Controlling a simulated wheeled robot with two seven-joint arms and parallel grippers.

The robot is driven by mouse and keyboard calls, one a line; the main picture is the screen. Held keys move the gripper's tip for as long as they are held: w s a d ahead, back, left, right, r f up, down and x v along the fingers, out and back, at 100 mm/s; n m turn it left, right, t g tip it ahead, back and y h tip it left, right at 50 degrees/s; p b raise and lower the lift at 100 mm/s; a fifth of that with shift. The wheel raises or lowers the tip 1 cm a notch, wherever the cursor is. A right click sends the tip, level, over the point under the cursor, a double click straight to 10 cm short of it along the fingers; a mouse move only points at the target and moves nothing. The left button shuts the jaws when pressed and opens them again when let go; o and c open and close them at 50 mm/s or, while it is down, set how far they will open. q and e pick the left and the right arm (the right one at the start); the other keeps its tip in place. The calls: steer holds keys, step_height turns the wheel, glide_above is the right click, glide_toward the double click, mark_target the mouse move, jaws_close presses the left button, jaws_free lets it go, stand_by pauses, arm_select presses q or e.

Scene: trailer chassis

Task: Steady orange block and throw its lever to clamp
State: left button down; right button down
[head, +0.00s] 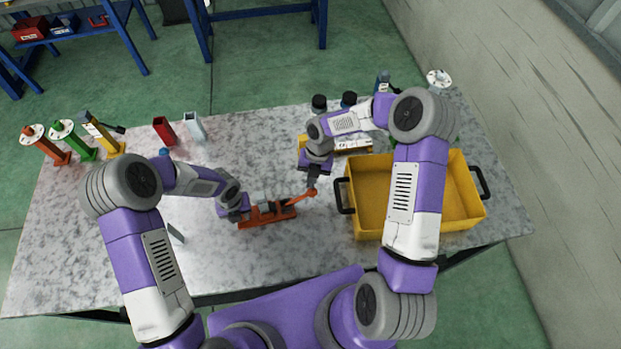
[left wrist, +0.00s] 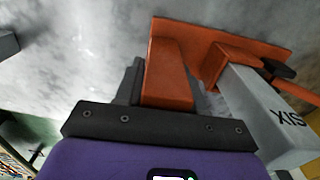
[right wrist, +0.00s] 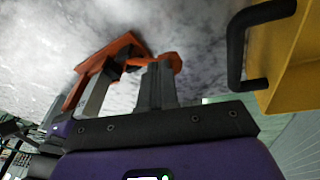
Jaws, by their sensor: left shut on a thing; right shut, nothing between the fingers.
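The orange block (head: 262,216) lies on the marbled table in front of me, with a grey piece set in it. That piece (left wrist: 262,112) bears dark lettering in the left wrist view. The orange lever (head: 301,197) sticks out from the block toward the right. My left gripper (head: 241,211) is shut on the block's left end, on an orange upright (left wrist: 168,75). My right gripper (head: 313,183) is shut and empty at the lever's free end. In the right wrist view its fingertips (right wrist: 158,70) are close to the lever's end (right wrist: 172,61); I cannot tell whether they touch.
A yellow crate (head: 370,226) with black handles stands just right of the lever. Red (head: 164,131) and white (head: 194,126) holders stand behind. Orange, green and yellow posts (head: 72,138) stand at the back left. The table's front left is mostly clear.

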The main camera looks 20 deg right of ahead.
arm_select(q)
steer(key=shift+d, duration=0.2)
arm_select(e)
steer(key=shift+a+f, duration=0.25)
steer(key=shift+a, duration=0.65)
steer(key=shift+s, duration=0.1)
arm_select(q)
steer(key=shift+a, duration=0.2)
arm_select(e)
steer(key=w+d+r, duration=0.1)
steer(key=d+r, duration=0.6)
steer(key=shift+w+d+r, duration=0.3)
steer(key=shift+r, duration=0.05)
